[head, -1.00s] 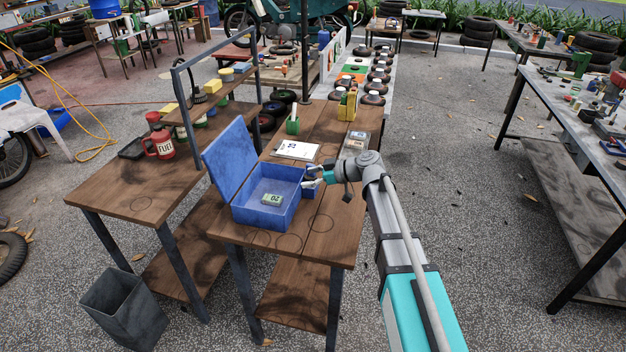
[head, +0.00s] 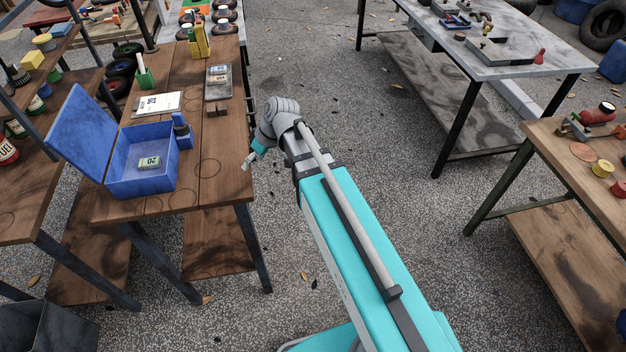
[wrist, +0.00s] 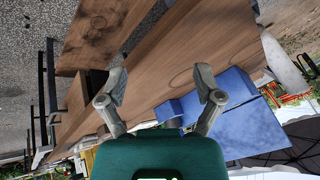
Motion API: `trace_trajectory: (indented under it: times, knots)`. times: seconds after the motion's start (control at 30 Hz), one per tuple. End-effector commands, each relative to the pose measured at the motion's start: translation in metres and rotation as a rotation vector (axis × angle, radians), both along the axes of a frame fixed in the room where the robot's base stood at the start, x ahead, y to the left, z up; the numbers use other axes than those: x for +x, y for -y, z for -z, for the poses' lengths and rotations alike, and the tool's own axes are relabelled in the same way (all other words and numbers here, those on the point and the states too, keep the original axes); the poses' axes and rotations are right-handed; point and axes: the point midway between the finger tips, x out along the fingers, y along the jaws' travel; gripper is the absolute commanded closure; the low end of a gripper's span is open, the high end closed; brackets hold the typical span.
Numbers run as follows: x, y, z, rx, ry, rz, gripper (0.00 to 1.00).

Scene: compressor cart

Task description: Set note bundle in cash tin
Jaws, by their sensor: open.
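The blue cash tin (head: 170,165) stands on the wooden table with its lid (head: 82,135) raised at the left. A green-and-white note bundle (head: 149,162) marked 20 lies flat on the tin's floor. My gripper (head: 249,161) is to the right of the tin, around the table's right edge, clear of tin and bundle. In the wrist view my gripper (wrist: 160,88) has its fingers spread with nothing between them. The tin (wrist: 235,120) shows there at the right, partly behind a finger; I cannot make out the bundle there.
A small blue object (head: 181,131) stands beside the tin. Behind are a notepad (head: 157,104), a green pen cup (head: 144,78) and a grey tray (head: 218,86) with small items. The table's front right is bare. Another wooden table (head: 590,150) stands far right.

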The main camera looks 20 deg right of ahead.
Motion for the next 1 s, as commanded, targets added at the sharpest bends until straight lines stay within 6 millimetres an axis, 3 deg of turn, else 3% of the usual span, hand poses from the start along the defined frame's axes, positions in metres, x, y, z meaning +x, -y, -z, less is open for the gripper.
trace_trajectory:
  times: [0.03,0.2,0.4,0.6,1.0]
  knots:
    - [-0.017,0.020,0.005,-0.055,-0.039,0.072,0.16]
    - [-0.056,0.081,0.018,-0.249,-0.161,0.342,0.16]
    - [-0.087,0.129,0.023,-0.405,-0.228,0.587,0.16]
    - [-0.096,0.145,0.024,-0.458,-0.245,0.675,0.16]
    - [-0.095,0.145,0.019,-0.458,-0.245,0.675,0.16]
